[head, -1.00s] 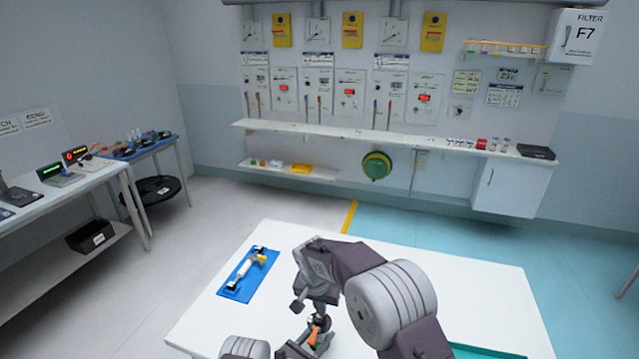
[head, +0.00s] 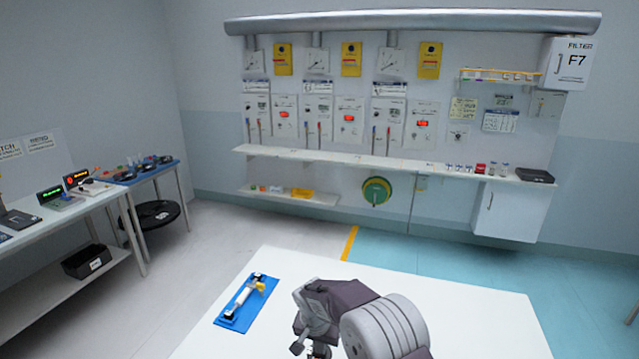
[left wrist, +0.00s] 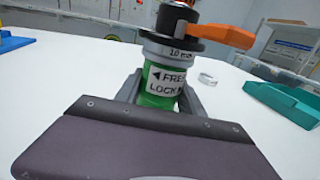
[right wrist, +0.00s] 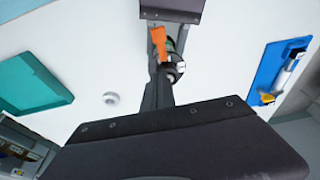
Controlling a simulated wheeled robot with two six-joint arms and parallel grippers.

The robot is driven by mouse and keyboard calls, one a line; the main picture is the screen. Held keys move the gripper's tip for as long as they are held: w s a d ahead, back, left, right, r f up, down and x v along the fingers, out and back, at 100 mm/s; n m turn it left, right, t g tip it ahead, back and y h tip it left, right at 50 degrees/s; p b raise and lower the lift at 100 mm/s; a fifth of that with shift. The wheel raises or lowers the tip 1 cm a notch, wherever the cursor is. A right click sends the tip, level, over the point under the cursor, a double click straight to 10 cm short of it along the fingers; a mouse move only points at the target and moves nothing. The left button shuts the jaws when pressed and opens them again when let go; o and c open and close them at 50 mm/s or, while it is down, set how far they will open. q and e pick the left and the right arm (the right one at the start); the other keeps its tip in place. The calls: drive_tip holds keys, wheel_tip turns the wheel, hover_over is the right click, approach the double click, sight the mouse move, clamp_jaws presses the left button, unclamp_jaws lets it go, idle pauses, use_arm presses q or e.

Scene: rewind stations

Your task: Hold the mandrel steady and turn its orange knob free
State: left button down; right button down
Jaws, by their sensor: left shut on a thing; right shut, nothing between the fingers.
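The mandrel (left wrist: 158,97) stands upright in the left wrist view, with a green body labelled FREE and LOCK and a silver collar. Its orange knob (left wrist: 228,37) is a lever pointing right from a black hub on top. My left gripper (left wrist: 157,88) is shut around the green body. In the right wrist view the orange knob (right wrist: 158,42) shows just beyond my right gripper (right wrist: 161,86), which is shut and empty at the mandrel's top. Whether its fingers touch the hub or knob I cannot tell. The head view cuts off most of the mandrel.
A blue tray (head: 229,322) with a white and yellow device lies at the left of the white table (head: 480,310). A teal tray (left wrist: 285,103) and a small white ring (left wrist: 207,79) lie beside the mandrel. The table between them is clear.

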drive_tip(key=shift+w, duration=0.35)
idle(0.3)
drive_tip(key=shift+w+a, duration=0.1)
drive_tip(key=shift+a, duration=0.2)
drive_tip(key=shift+w+a, duration=0.2)
drive_tip(key=shift+a, duration=0.45)
idle(0.3)
drive_tip(key=shift+s+a, duration=0.2)
drive_tip(key=shift+s, duration=0.05)
drive_tip(key=w+v, duration=0.1)
drive_tip(key=v, duration=0.4)
drive_tip(key=shift+d+r, duration=0.2)
drive_tip(key=shift+r, duration=0.35)
